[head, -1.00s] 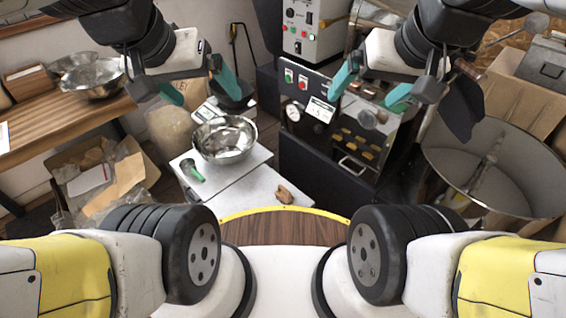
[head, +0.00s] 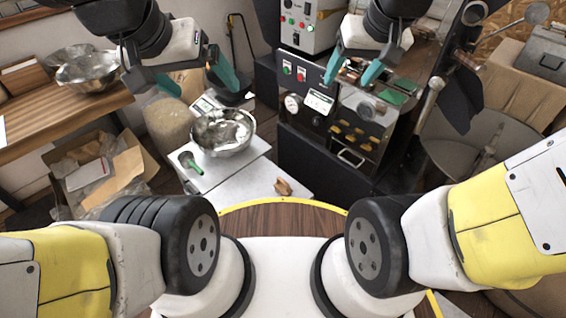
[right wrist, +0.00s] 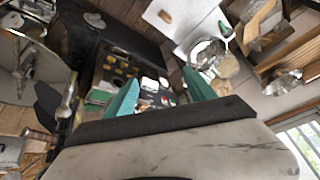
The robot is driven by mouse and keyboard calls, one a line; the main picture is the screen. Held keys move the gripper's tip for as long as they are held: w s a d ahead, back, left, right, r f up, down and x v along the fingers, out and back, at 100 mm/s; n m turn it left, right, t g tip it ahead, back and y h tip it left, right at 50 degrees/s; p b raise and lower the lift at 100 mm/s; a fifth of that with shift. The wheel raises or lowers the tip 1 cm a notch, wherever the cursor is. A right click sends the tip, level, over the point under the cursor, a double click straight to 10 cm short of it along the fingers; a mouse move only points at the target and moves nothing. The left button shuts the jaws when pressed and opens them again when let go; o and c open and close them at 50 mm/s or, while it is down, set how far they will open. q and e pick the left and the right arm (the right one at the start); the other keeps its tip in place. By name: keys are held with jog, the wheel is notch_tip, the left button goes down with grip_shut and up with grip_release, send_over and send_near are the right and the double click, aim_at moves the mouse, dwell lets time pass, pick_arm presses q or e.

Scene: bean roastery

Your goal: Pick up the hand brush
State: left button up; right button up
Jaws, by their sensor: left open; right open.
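A small brown wooden object (head: 283,187), which looks like the hand brush, lies on the low white bench (head: 240,187). It also shows small in the right wrist view (right wrist: 164,16); its bristles cannot be made out. My left gripper (head: 197,80) is open and empty, beyond and to the left of the brush in the picture, over the bowl area. My right gripper (head: 351,72) is open and empty in front of the roaster panel; its teal fingers also show in the right wrist view (right wrist: 162,92). Both grippers are apart from the brush.
A metal bowl (head: 223,133) and a green-handled tool (head: 190,163) are on the bench's left part. The black roasting machine (head: 330,150) stands to the right. A cardboard box (head: 90,175) is at the left. A wooden table (head: 60,115) holds more bowls.

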jog(key=w+a+f+n+g, duration=0.1)
jog(key=w+a+f, duration=0.2)
jog(key=w+f, duration=0.6)
jog(key=n+g+h, duration=0.3)
jog(key=n, duration=0.4)
send_over(282, 187)
jog(key=s+a, duration=0.1)
jog(key=s, duration=0.1)
notch_tip(282, 187, down, 40)
jog(key=f, duration=0.2)
jog(key=w+f, duration=0.1)
jog(key=f, duration=0.2)
jog(key=w+d+f, duration=0.1)
jog(key=f, duration=0.2)
jog(key=shift+c, duration=0.2)
jog(key=shift+r, duration=0.1)
grip_shut()
